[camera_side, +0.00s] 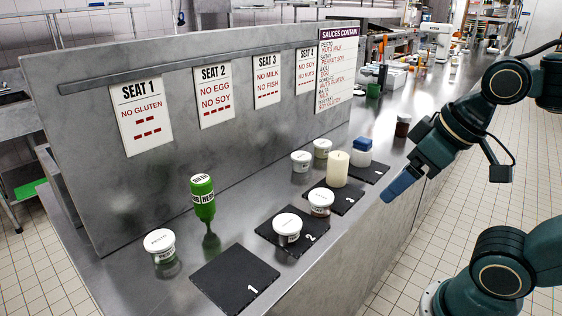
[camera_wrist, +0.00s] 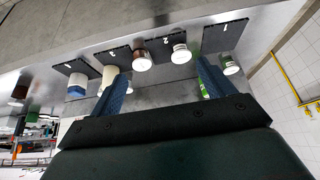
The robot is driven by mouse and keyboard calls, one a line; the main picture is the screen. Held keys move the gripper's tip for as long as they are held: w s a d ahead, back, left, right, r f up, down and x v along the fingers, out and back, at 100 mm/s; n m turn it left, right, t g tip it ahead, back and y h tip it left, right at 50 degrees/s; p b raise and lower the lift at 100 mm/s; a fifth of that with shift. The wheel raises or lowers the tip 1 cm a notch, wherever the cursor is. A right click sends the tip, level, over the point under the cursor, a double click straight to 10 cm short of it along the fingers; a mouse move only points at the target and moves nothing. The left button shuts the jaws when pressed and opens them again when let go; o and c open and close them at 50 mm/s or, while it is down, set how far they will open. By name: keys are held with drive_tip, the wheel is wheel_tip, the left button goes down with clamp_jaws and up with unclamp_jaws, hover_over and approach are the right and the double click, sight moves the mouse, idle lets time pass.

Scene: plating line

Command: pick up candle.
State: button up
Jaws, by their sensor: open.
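The candle (camera_side: 338,169) is a plain cream cylinder with a visible wick, standing upright on the third dark slate (camera_side: 347,204). In the wrist view the candle (camera_wrist: 109,76) is left of centre, with its lower part close to my left finger in the picture. My gripper (camera_side: 397,188) has blue fingers and hangs to the right of the candle, apart from it, near the counter's front edge. In the wrist view my gripper (camera_wrist: 160,84) has its two fingers wide apart with nothing held between them.
A lidded jar (camera_side: 321,202) stands close in front of the candle, and a blue-and-white item (camera_side: 362,152) behind it. White tubs (camera_side: 301,161) stand to its left. Another tub (camera_side: 287,228) sits on slate 2. A metal panel with seat signs (camera_side: 212,97) backs the counter.

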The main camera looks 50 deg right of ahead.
drive_tip(key=w+d+r+m+g, duration=0.1)
drive_tip(key=w+d+r+m, duration=0.1)
drive_tip(key=w+m, duration=0.15)
drive_tip(key=w+d+r+m+g, duration=0.1)
drive_tip(key=w+d+r+m, duration=0.1)
drive_tip(key=w, duration=0.3)
drive_tip(key=m+g, duration=0.4)
drive_tip(key=m, duration=0.9)
hover_over(338, 155)
wheel_tip(338, 155, down, 8)
drive_tip(key=shift+d+f, duration=0.15)
drive_tip(key=shift+f, duration=4.15)
